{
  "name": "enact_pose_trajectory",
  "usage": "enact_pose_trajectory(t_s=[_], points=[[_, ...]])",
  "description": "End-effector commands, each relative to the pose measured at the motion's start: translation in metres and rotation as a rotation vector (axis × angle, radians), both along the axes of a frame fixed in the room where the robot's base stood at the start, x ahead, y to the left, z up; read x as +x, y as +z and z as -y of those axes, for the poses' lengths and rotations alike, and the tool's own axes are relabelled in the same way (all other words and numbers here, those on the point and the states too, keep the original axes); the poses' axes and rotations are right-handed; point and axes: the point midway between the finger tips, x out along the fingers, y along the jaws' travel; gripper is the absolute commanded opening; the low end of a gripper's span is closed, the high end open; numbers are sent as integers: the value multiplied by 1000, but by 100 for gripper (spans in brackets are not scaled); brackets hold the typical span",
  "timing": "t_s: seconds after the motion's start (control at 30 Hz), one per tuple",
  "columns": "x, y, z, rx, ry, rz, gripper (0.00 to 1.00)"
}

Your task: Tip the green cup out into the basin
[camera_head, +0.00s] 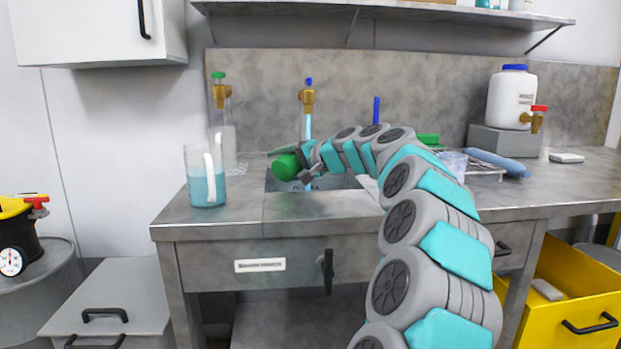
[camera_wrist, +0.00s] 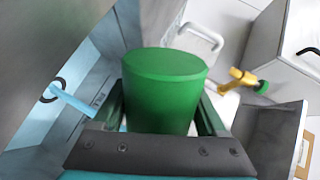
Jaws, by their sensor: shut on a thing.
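A green cup (camera_head: 286,167) is tilted well over onto its side above the basin (camera_head: 343,182) in the bench top. My gripper (camera_head: 305,165) is shut on it. In the wrist view the cup (camera_wrist: 164,90) sits between the two fingers of my gripper (camera_wrist: 162,108), one on each side. A smooth, closed green face shows there. The cup's opening and any contents are hidden. The cup hangs near the basin's left part, apart from the bench top. Much of the basin is hidden behind my arm.
Blue water runs from the blue-handled tap (camera_head: 308,97) close behind the cup. A green-handled tap (camera_head: 220,92) is to its left. A clear jug (camera_head: 206,180) of blue liquid stands left of the basin. A white container (camera_head: 511,98) stands on a grey block at right.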

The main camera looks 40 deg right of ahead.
Motion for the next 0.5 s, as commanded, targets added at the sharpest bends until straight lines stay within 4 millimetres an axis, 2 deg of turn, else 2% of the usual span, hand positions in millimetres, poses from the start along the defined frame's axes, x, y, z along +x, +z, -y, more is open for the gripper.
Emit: enact_pose_trajectory(t_s=[0.5], points=[[1,-2,3,42,-1,-14,23]])
